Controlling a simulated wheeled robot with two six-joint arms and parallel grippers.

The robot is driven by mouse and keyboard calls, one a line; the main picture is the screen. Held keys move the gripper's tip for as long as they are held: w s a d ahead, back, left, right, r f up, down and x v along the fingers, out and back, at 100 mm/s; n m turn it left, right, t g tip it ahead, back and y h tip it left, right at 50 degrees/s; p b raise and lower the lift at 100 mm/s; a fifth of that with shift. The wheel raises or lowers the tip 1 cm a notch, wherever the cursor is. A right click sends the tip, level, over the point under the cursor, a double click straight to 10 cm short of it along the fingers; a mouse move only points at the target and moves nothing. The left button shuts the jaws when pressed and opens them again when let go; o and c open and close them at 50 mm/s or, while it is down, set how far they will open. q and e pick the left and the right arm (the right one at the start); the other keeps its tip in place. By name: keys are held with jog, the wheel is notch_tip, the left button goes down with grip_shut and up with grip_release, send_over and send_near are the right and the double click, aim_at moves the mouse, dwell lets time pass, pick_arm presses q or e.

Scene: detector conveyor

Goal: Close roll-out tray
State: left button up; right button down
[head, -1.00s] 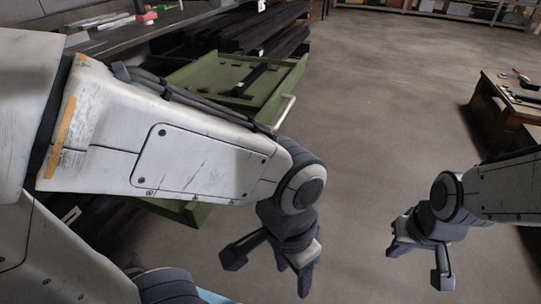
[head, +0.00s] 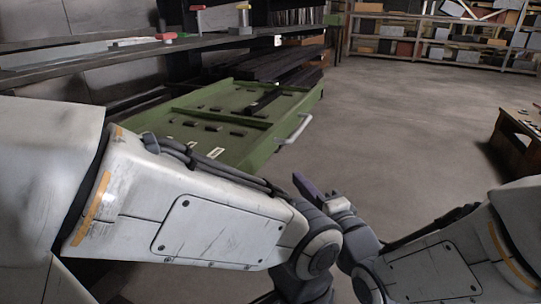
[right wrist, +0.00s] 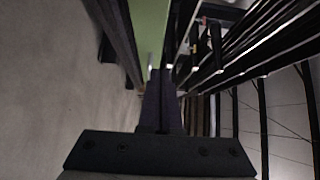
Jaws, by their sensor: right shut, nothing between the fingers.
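The roll-out tray (head: 225,98) is green and stands pulled out from under the bench in the head view. Its pale handle (head: 297,130) is on the outer face, towards the open floor. My right gripper (head: 318,192) is shut and empty, below and to the right of the handle and apart from it. The right wrist view shows its closed fingers (right wrist: 160,100) pointing towards a green strip of the tray (right wrist: 151,30). My left forearm crosses in front of the tray's near part and hides it. My left gripper is not clearly visible below it.
Dark bars (head: 285,70) are stacked behind the tray. A long bench (head: 90,55) with small items runs above it on the left. A wooden table (head: 520,140) stands at the right edge. Shelves (head: 440,45) line the back. The floor between is clear.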

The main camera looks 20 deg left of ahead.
jog(key=a+p, duration=0.1)
jog(key=p, duration=0.3)
send_near(258, 148)
jog(key=w+a, duration=0.2)
jog(key=w, duration=0.2)
jog(key=shift+w+a+f, duration=0.1)
jog(key=shift+w+a, duration=0.05)
jog(key=shift+a, duration=0.35)
jog(key=shift+w+a, duration=0.15)
jog(key=shift+a, duration=0.3)
